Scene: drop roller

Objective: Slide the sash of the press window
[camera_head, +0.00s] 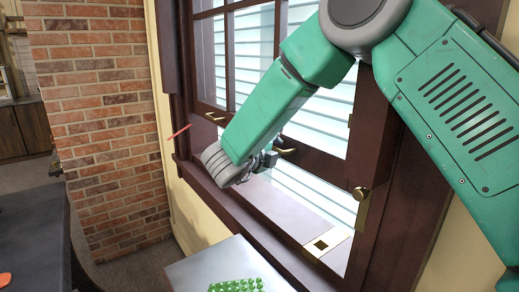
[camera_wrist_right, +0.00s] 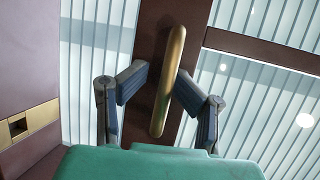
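The press window has a dark brown frame and a brown sash (camera_head: 318,162) with pale slats behind the glass. The sash stands partly raised, with a gap between its bottom rail and the sill. Two brass handles sit on that rail, a left one (camera_head: 214,116) and a right one (camera_head: 285,150). My right gripper (camera_head: 268,160) is at the rail, close to the right handle. In the right wrist view, a brass handle (camera_wrist_right: 168,85) stands between the two spread blue-grey fingers of my right gripper (camera_wrist_right: 162,74). I cannot tell whether either finger touches it. My left gripper is not in view.
A brass latch (camera_head: 361,194) is on the right side of the frame, and a brass plate (camera_head: 328,243) is on the sill. A brick wall (camera_head: 95,100) is at left. A grey surface (camera_head: 200,268) with a green item (camera_head: 237,286) is below.

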